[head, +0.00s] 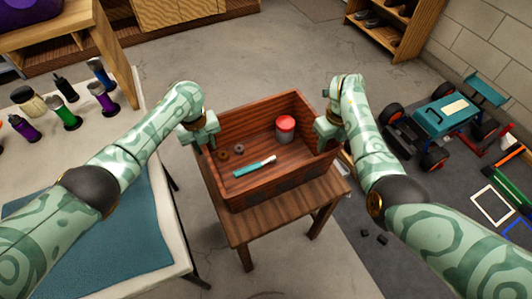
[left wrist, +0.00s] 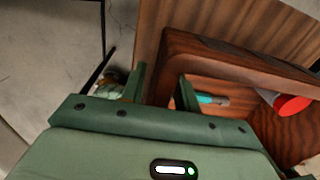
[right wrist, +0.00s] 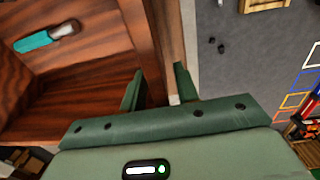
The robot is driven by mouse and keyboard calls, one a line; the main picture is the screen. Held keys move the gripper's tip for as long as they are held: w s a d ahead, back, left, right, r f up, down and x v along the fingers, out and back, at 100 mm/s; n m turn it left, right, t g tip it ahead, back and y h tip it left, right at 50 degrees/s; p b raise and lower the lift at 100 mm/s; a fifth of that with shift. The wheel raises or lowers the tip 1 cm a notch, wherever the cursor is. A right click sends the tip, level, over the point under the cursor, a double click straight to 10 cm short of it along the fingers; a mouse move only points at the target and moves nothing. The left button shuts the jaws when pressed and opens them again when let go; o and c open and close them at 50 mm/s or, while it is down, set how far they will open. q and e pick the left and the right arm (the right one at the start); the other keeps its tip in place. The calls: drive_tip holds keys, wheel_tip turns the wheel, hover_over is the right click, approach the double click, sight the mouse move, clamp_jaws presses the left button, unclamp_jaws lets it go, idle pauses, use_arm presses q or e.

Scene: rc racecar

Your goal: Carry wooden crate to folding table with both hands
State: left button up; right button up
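The wooden crate (head: 285,184) sits on a small wooden stand in the head view, holding a red-lidded can (head: 285,129), a teal-handled tool (head: 253,167) and two small rings. My left gripper (head: 206,142) is at the crate's left wall; in the left wrist view its fingers (left wrist: 160,88) are apart, one on each side of the wall. My right gripper (head: 324,132) is at the right wall; in the right wrist view its fingers (right wrist: 160,88) are apart around that wall. Contact is unclear. A white-topped table with thin dark legs, likely the folding table (head: 161,190), stands at left.
The wooden stand (head: 250,226) is under the crate. A blue mat (head: 120,245) covers the near part of the white table; several bottles (head: 66,116) stand at its far end. A teal RC car (head: 445,115) is on the right. Grey floor lies open beyond the crate.

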use_arm(q)
drive_tip(key=shift+f, duration=0.35)
use_arm(e)
drive_tip(key=shift+f, duration=0.35)
use_arm(q)
clamp_jaws()
use_arm(e)
clamp_jaws()
use_arm(q)
drive_tip(key=shift+r, duration=0.1)
use_arm(e)
drive_tip(key=shift+r, duration=0.1)
idle(0.5)
